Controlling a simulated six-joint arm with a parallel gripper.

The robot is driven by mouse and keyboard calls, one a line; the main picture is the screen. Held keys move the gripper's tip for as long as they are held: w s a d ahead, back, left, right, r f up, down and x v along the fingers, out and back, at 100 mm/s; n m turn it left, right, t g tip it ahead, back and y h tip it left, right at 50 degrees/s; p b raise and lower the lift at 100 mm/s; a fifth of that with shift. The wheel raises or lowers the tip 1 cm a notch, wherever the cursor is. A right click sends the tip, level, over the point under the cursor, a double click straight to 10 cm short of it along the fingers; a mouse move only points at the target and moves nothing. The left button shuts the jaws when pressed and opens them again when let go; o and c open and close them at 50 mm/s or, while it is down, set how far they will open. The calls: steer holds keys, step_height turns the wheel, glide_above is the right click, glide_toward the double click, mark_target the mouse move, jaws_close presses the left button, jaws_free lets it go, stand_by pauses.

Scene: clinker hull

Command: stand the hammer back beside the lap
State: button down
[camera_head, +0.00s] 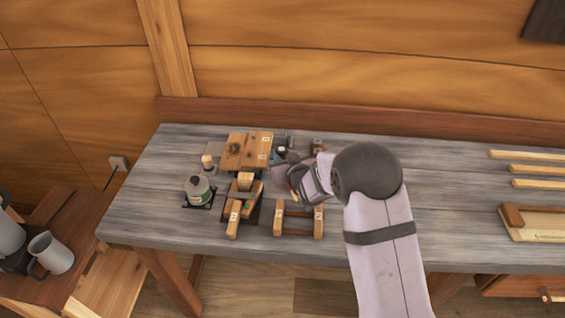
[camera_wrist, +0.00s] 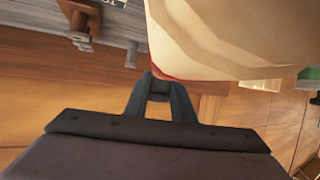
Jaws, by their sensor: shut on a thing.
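My gripper (camera_head: 295,178) is over the middle of the grey bench, just right of the wooden lap piece. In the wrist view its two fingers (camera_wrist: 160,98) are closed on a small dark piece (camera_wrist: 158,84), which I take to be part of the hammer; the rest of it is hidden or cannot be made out. The lap (camera_head: 256,144) looks like short overlapping boards with small pale labels. A wooden clamp (camera_head: 234,218) stands in front of it. A large blurred cream surface (camera_wrist: 225,35) fills the upper right of the wrist view.
A small wooden frame (camera_head: 299,220) lies in front of my gripper. Small dark items (camera_head: 281,150) crowd behind it. Wooden strips (camera_head: 530,170) lie far right; the bench between is clear beyond my arm.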

step_height(320, 180, up, 8)
steer(key=shift+f+b, duration=0.25)
steer(key=shift+b, duration=0.7)
steer(key=w+b, duration=0.3)
steer(key=w, duration=0.4)
steer(key=shift+d+r+n+y, duration=0.3)
steer(key=shift+d+r+y, duration=0.05)
steer(key=shift+r+y, duration=0.05)
steer(key=shift+d+f, duration=0.15)
steer(key=shift+f, duration=0.05)
steer(key=shift+f, duration=0.1)
step_height(320, 180, down, 6)
steer(key=shift+b, duration=0.45)
steer(key=shift+f, duration=0.1)
steer(key=shift+f+h, duration=0.4)
steer(key=shift+f, duration=1.4)
